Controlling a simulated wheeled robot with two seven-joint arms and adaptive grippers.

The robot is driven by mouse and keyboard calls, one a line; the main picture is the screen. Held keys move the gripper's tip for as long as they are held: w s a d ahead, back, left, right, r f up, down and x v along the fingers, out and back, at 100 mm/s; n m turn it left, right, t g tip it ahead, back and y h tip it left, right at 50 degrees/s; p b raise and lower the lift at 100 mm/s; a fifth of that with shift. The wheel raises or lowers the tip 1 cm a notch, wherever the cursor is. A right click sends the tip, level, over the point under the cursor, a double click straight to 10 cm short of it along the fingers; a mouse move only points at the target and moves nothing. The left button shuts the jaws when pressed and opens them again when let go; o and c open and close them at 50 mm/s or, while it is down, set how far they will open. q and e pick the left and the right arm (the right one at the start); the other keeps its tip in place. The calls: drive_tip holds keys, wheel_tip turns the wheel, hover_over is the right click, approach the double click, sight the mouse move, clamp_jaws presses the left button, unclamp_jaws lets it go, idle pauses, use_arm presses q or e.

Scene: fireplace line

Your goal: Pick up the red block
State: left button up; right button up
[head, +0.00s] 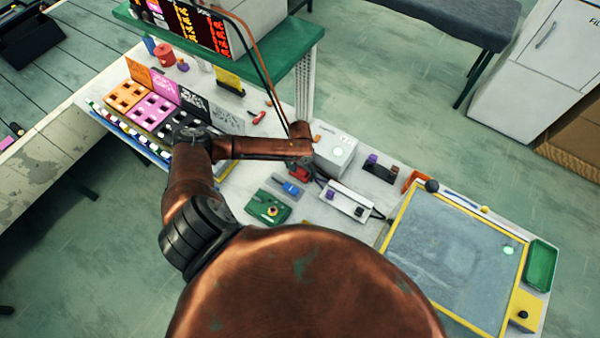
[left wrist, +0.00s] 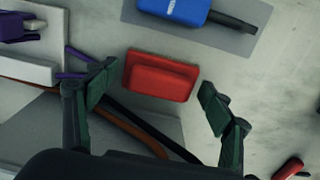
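A red block (left wrist: 160,78) lies on the pale bench top in the left wrist view, a stepped shape with a raised front part. My left gripper (left wrist: 158,98) is open, with one green-padded finger at each side of the block and a gap on both sides. The fingers do not touch it in this view. In the head view, a small red patch (head: 298,173) shows just under the end of my copper left arm, and the fingers there are mostly hidden. My right gripper is not in view.
A blue tool (left wrist: 175,8) on a grey mat lies beside the block. A green box (head: 268,208) and a white switch box (head: 345,200) stand nearby. Cables run close to the left finger. A green shelf (head: 290,55) rises behind. A yellow-framed board (head: 455,255) lies at right.

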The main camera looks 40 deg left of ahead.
use_arm(q)
drive_tip(key=c, duration=0.9)
drive_tip(key=shift+r, duration=0.6)
drive_tip(key=s+d+r, duration=0.2)
drive_tip(key=s+r, duration=0.9)
drive_tip(key=s, duration=0.2)
drive_tip(key=shift+s+d+r+p, duration=0.3)
drive_tip(key=shift+s+d+r, duration=0.05)
drive_tip(key=shift+d+r, duration=0.05)
drive_tip(key=o, duration=0.6)
drive_tip(key=c, duration=1)
